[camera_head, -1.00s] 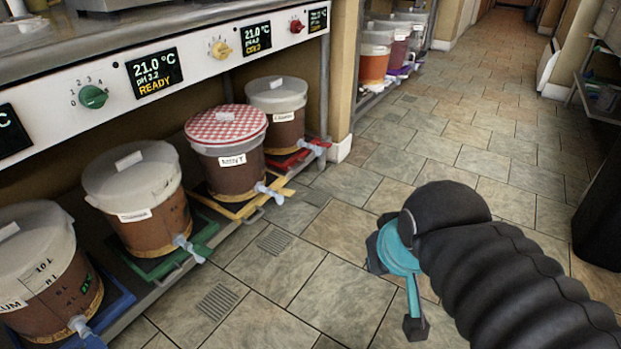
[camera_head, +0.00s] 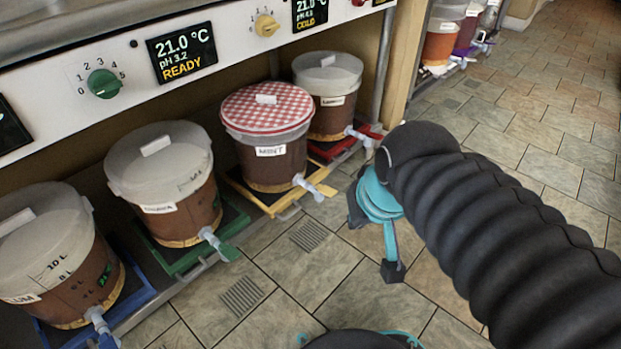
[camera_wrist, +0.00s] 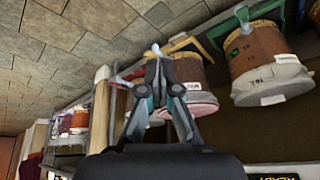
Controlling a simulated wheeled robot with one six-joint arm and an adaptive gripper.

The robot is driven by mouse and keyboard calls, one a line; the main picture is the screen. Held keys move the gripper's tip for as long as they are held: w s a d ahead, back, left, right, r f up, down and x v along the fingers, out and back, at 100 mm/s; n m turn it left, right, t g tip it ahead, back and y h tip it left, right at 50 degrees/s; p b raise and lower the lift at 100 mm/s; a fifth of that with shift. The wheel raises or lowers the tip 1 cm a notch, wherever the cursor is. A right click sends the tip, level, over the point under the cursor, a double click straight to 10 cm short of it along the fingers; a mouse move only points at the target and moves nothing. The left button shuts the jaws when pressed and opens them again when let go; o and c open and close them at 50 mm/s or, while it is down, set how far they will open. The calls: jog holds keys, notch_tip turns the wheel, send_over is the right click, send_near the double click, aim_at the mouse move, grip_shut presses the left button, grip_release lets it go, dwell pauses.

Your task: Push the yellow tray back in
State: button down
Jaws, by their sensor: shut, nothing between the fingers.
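The yellow tray (camera_head: 262,204) lies on the low shelf under the bucket labelled MINT (camera_head: 272,160), which has a red checkered cover. The tray's front edge appears to stick out a little past the shelf rail, and the bucket's tap overhangs it. In the wrist view the yellow tray (camera_wrist: 186,45) shows upside down, beyond my fingers. My gripper (camera_wrist: 157,66) is shut and empty, its tips overlapping the area near the tap. Whether they touch anything cannot be told. In the head view my teal hand hangs right of the tray, over the floor.
Buckets on a green tray (camera_head: 180,262), a blue tray (camera_head: 138,290) and a red tray (camera_head: 333,152) stand beside it, their taps jutting forward. A control panel (camera_head: 230,45) overhangs them. The tiled floor (camera_head: 350,270) in front is clear.

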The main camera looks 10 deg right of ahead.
jog(key=w+a+f+m+g+y+p, duration=0.2)
jog(key=w+f+m+g+y, duration=0.25)
jog(key=w+f, duration=0.35)
jog(key=m+t+y+p, duration=0.5)
jog(key=m+t, duration=0.9)
jog(key=m, duration=1)
send_near(319, 179)
jog(key=shift+y, duration=0.35)
jog(key=b+x, duration=0.1)
jog(key=x, duration=0.6)
jog(key=shift+w, duration=0.15)
jog(key=shift+f, duration=0.1)
